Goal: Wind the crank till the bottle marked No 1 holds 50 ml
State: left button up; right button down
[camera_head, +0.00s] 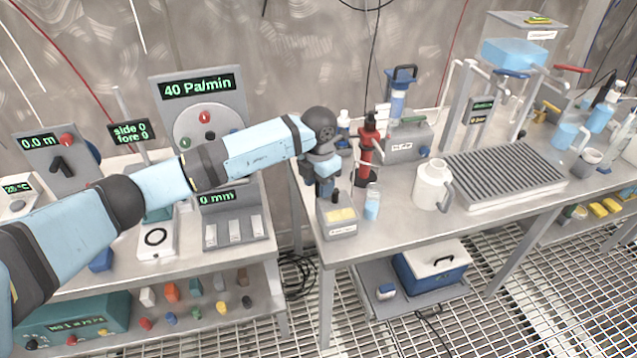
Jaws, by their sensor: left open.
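My left gripper (325,191) is open and points down at the left end of the right-hand bench. It is just above a small grey box (340,226) with a yellow panel, a white label and a dark knob; contact cannot be told. To its right stands a small clear bottle (372,204) with pale blue liquid, below a red upright device (367,150). I cannot read a No 1 mark or a level on this bottle, and I cannot tell for sure which part is the crank. My right gripper is not in view.
A white jug (431,186) and a ribbed grey tray (505,176) stand to the right. A grey labelled box (408,140) is behind. The left bench holds a 40 Pa/min dial panel (200,100) and a 0 mm box (228,220). A gap separates the benches.

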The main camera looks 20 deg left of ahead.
pick_arm(q)
jog(key=shift+f, duration=0.15)
jog(key=shift+c, duration=0.2)
grip_shut()
jog(key=shift+w+a, duration=0.1)
